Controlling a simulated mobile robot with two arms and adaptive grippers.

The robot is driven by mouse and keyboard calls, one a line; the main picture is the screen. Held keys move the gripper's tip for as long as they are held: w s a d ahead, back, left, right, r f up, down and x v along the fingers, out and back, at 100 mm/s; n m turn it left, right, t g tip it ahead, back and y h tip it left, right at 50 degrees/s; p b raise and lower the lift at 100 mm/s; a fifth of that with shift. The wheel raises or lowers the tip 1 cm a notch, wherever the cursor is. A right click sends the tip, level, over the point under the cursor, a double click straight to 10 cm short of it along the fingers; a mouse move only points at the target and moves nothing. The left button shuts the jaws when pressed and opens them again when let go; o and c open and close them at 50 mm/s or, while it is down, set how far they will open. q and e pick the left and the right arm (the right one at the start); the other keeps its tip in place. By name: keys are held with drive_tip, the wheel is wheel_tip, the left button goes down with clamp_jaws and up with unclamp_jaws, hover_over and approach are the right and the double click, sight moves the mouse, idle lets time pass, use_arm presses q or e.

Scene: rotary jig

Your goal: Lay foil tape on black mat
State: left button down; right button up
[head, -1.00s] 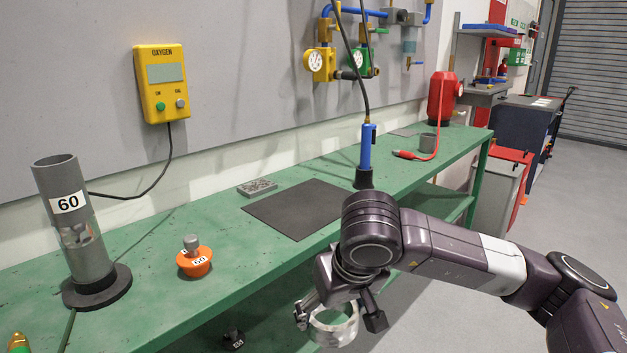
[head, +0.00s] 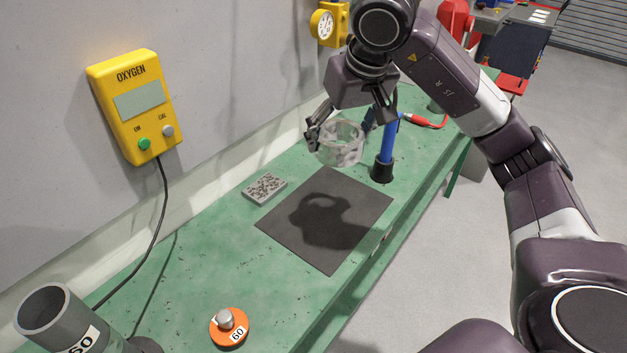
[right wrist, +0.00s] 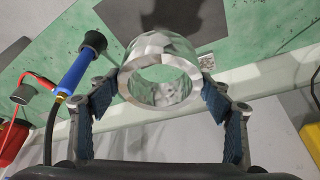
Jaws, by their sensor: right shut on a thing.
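A roll of silver foil tape (head: 338,146) is held in my right gripper (head: 345,132), above the far end of the black mat (head: 325,242). Its shadow falls on the mat, so it is clear of the surface. In the right wrist view the foil tape (right wrist: 163,82) sits between the two blue-padded fingers of my right gripper (right wrist: 165,98), its open ring facing the camera. The black mat (right wrist: 150,18) shows behind it at the top. The mat lies flat and bare on the green bench. My left gripper is not in view.
A blue torch (head: 387,145) stands upright close to the right of the held roll. A grey perforated block (head: 265,188) lies left of the mat.

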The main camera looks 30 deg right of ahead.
wheel_tip(320, 180, down, 15)
drive_tip(key=shift+w+d+r+p, duration=0.1)
drive_tip(key=shift+d+r+p, duration=0.1)
drive_tip(key=shift+p, duration=0.45)
wheel_tip(320, 180, down, 4)
drive_tip(key=shift+f+p, duration=0.1)
drive_tip(key=shift+p, duration=0.2)
drive_tip(key=shift+f, duration=0.1)
drive_tip(key=shift+f+b, duration=0.2)
drive_tip(key=shift+b, duration=0.1)
drive_tip(key=o, duration=1.3)
